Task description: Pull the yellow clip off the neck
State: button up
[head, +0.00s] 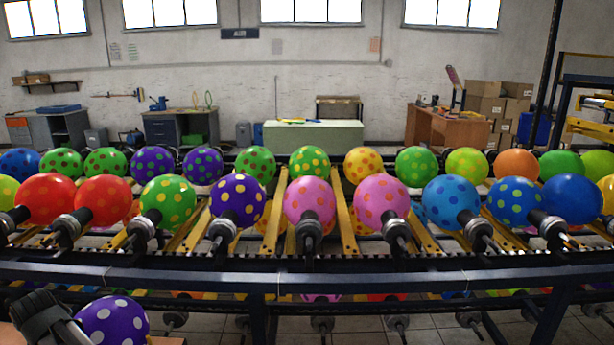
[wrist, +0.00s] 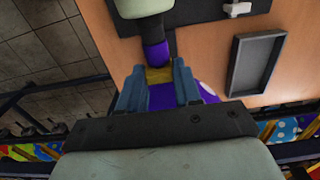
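The yellow clip (wrist: 159,75) sits across the purple neck (wrist: 156,56) of a balloon in the wrist view. The neck is on the end of a pale rounded holder (wrist: 143,8). My gripper (wrist: 160,76) has its two grey-blue fingers on either side of the clip. No clear gap shows between fingers and clip, but I cannot tell whether they grip it. The purple balloon (wrist: 168,97) shows between the fingers and is mostly hidden by my gripper. In the head view the purple balloon with white dots (head: 115,318) is at the bottom left. The clip cannot be made out there.
A wooden tabletop (wrist: 215,65) lies under the holder. A grey rectangular tray (wrist: 237,65) and a small white part (wrist: 237,9) are to the right. Beyond a dark rail (head: 400,281), a conveyor carries rows of coloured balloons. Tiled floor (wrist: 45,45) shows at left.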

jog(key=c, duration=0.5)
jog(key=shift+o, duration=0.2)
notch_tip(320, 180, up, 10)
dwell(1.7)
